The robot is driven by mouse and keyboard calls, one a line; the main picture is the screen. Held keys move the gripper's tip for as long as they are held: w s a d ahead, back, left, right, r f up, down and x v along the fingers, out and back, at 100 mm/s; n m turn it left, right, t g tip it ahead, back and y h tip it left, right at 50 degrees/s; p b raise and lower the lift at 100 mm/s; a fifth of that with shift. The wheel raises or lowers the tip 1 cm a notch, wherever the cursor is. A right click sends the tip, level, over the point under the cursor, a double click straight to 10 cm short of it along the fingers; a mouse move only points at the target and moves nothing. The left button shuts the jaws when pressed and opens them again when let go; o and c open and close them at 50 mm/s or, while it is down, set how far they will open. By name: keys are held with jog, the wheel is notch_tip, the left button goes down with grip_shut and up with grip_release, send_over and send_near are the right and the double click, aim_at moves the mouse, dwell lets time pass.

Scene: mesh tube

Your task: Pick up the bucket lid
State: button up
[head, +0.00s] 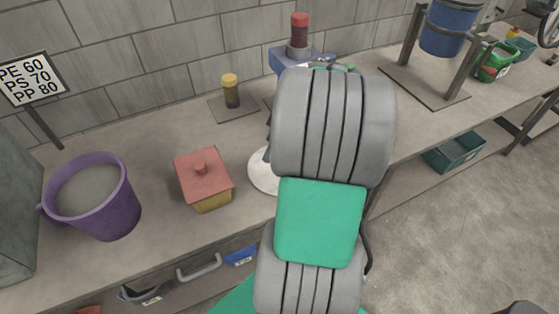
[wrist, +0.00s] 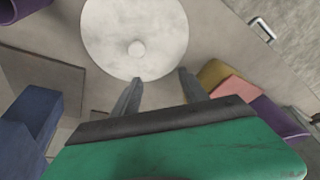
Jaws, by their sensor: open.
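The round whitish lid (wrist: 112,36) with a small knob at its middle lies flat on the bench in the wrist view. In the head view its left part (head: 261,174) shows, and my arm hides the rest. My gripper (wrist: 160,76) is open and empty, its two fingers pointing at the lid's near edge. The left fingertip is close to the rim; I cannot tell whether it touches. The head view hides my fingers behind the arm. The purple bucket (head: 117,208) stands at the left, with grey contents or a grey inside visible.
A pink-topped yellow box (head: 203,179) sits between bucket and lid. A yellow-capped jar (head: 231,92) stands behind on a dark plate. A blue device with a red top (head: 299,30) is at the back. A sign (head: 30,79) stands at the left. Bench drawers have handles.

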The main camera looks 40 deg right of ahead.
jog(key=s+d, duration=0.2)
jog(key=d, duration=0.3)
jog(key=shift+n+t, duration=0.4)
jog(key=x, duration=0.2)
jog(key=p+x, duration=0.1)
jog(key=x, duration=0.2)
jog(key=p+x, duration=0.1)
jog(key=x, duration=0.2)
jog(key=shift+s+a+f, duration=0.1)
jog(key=shift+s+f, duration=0.2)
jog(key=shift+f, duration=0.05)
grip_shut()
